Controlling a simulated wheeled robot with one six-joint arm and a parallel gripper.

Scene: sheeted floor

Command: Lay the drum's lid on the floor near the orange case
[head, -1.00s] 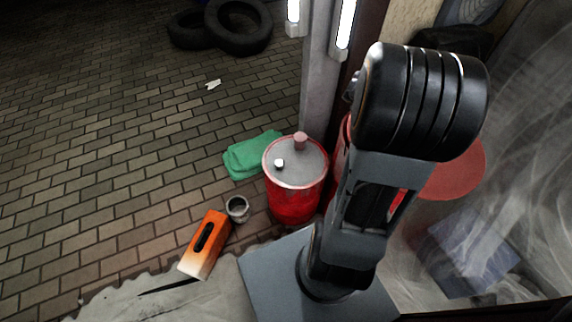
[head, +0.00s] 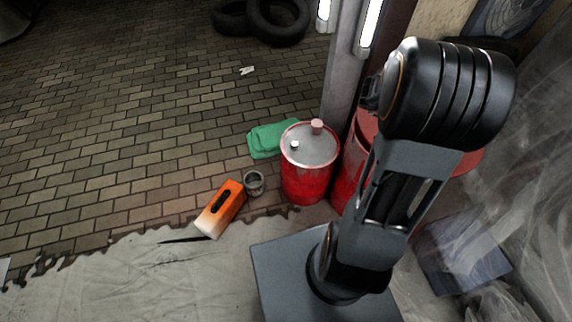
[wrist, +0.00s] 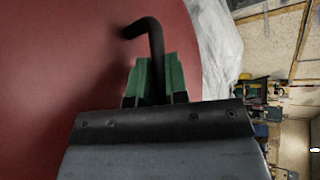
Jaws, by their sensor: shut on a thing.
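The drum's lid (wrist: 60,70) is a large red disc filling the left of the wrist view. Its bent black handle (wrist: 152,42) is between the green fingertips of my gripper (wrist: 154,78), which is shut on it. In the head view a red edge of the lid (head: 468,162) shows behind my arm, to the right; my gripper is hidden there. The orange case (head: 224,205), with a pale end and dark handle slot, lies on the floor left of my base. A red drum (head: 350,170) stands partly hidden behind my arm.
A red barrel with a grey top (head: 311,172), a small grey tin (head: 254,183) and a folded green cloth (head: 270,138) stand close to the case. A pillar (head: 345,80) rises behind. Brick floor left of the case is clear; a pale sheet (head: 130,275) lies in front.

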